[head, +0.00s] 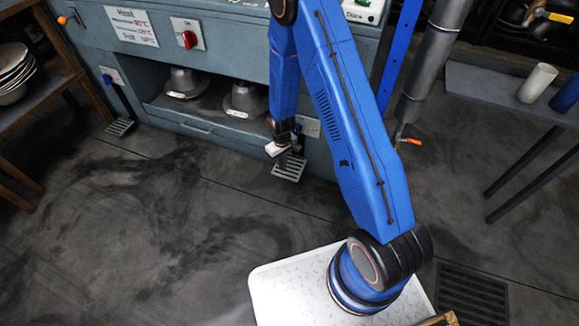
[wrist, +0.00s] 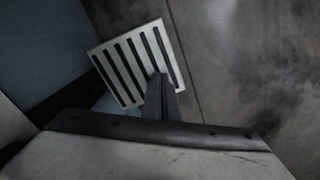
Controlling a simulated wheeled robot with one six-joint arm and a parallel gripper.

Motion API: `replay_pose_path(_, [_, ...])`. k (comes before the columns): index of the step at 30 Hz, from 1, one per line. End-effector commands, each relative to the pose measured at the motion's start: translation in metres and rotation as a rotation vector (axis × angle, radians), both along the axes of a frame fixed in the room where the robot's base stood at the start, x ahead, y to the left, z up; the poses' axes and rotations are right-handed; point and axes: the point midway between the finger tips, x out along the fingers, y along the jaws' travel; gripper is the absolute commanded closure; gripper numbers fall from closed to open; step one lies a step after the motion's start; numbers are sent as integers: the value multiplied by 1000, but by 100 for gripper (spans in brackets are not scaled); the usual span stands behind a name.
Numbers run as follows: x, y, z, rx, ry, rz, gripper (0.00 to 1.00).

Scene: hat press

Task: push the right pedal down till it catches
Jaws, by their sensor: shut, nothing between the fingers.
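The right pedal (head: 288,170) is a slotted metal plate low at the front of the grey-blue press. It also shows in the wrist view (wrist: 122,62), filling the upper middle. My gripper (head: 294,145) is shut and empty, pointing down at this pedal. In the wrist view the closed fingertips (wrist: 160,82) overlap the pedal's lower right part. I cannot tell whether they touch it or hang just above. The left pedal (head: 120,126) is a similar slotted plate at the press's left end.
The press (head: 240,60) has two metal hat forms (head: 186,84) in its open bay. A shelf with bowls (head: 14,75) stands at the left. A side table with cups (head: 537,82) stands at the right. A floor grate (head: 472,297) lies at lower right. The floor before the press (head: 150,220) is clear.

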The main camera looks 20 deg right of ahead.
Motion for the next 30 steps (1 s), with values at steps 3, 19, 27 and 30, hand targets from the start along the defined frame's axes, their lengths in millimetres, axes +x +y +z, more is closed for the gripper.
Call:
replay_pose_path(3, [0,0,0,0,0,0,100])
replay_pose_path(19, [0,0,-21,-1,2,0,100])
replay_pose_path(27, [0,0,-37,0,1,0,100])
replay_pose_path(30, [0,0,-42,0,1,0,100])
